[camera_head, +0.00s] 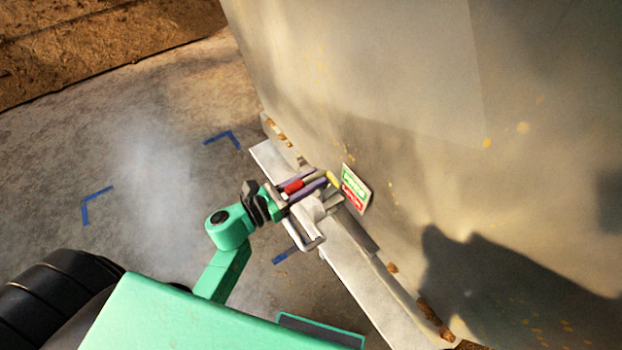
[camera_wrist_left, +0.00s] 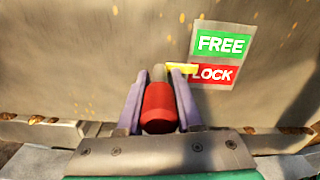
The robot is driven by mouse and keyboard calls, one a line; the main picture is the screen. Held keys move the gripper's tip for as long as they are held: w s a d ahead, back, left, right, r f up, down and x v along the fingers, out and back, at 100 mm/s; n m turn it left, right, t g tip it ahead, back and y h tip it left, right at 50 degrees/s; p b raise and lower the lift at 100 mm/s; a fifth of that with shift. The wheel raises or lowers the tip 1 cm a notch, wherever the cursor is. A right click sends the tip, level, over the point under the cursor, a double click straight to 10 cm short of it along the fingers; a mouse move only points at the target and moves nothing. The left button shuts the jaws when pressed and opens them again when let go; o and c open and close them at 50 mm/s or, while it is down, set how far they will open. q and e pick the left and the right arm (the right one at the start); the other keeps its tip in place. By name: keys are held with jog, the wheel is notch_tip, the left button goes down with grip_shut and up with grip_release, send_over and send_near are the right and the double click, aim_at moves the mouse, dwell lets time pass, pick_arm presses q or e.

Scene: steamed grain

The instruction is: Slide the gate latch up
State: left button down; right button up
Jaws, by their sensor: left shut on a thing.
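The gate latch shows a red handle (camera_head: 293,187) at the metal bar of the gate. In the left wrist view the red handle (camera_wrist_left: 159,106) sits between the two purple fingers of my left gripper (camera_wrist_left: 160,100), which is shut on it. In the head view my left gripper (camera_head: 306,187) reaches the bar from the left. A yellow pointer (camera_head: 333,179) sticks out beside the label; in the wrist view the yellow pointer (camera_wrist_left: 181,68) points at the red LOCK part of the label (camera_wrist_left: 216,74). The green FREE part (camera_wrist_left: 222,44) is above it. My right gripper is not in view.
A large worn metal wall (camera_head: 400,90) fills the right side. A long pale bar (camera_head: 365,285) runs along its base. Blue corner marks (camera_head: 225,138) lie on the dusty concrete floor (camera_head: 150,160), which is clear at left.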

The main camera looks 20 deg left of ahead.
pick_arm(q)
jog(key=shift+r+p, duration=1.1)
jog(key=shift+r, duration=0.65)
jog(key=c, duration=0.5)
grip_release()
jog(key=shift+s, duration=0.15)
jog(key=shift+f, duration=0.15)
